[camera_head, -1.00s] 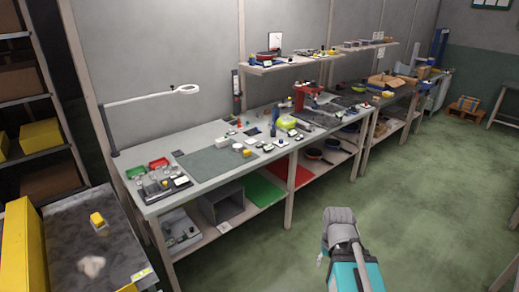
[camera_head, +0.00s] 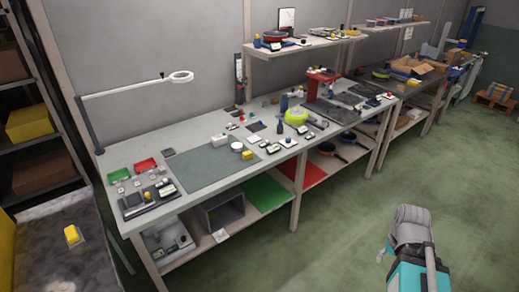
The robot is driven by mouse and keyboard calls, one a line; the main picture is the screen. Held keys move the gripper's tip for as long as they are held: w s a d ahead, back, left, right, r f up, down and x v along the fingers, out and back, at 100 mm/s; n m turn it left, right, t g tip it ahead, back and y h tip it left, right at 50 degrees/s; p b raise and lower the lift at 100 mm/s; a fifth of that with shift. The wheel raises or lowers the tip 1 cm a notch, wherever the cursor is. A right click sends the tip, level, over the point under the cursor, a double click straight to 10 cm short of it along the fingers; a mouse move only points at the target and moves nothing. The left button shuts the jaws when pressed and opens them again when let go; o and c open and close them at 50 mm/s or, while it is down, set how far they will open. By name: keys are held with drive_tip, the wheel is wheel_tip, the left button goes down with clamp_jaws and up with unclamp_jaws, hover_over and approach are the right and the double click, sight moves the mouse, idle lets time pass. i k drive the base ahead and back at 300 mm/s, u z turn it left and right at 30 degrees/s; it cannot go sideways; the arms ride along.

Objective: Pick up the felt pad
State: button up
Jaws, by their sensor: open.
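I cannot single out the felt pad with certainty; the small items on the long grey workbench (camera_head: 150,157) are too small to tell apart. Small flat dark pieces lie towards its back, one near the middle (camera_head: 255,127) and one near the left end (camera_head: 168,152). A large grey-green mat (camera_head: 205,168) lies flat on the bench's left half. Part of my arm, grey with a teal section, shows at the lower right, over the floor and well apart from the bench. My gripper's fingers cannot be made out.
Red (camera_head: 145,164) and green (camera_head: 117,175) trays sit at the bench's left end. A lamp (camera_head: 181,77) reaches over it. A yellow-green round item (camera_head: 296,121) stands mid-bench. A shelf (camera_head: 300,48) hangs above. A grey-topped surface (camera_head: 60,265) stands lower left. The green floor (camera_head: 330,235) in front is clear.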

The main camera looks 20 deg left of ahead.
sight(248, 155)
drive_tip(key=u, duration=0.1)
drive_tip(key=i, duration=0.6)
drive_tip(key=u, duration=0.7)
drive_tip(key=i, duration=0.6)
drive_tip(key=u, duration=0.6)
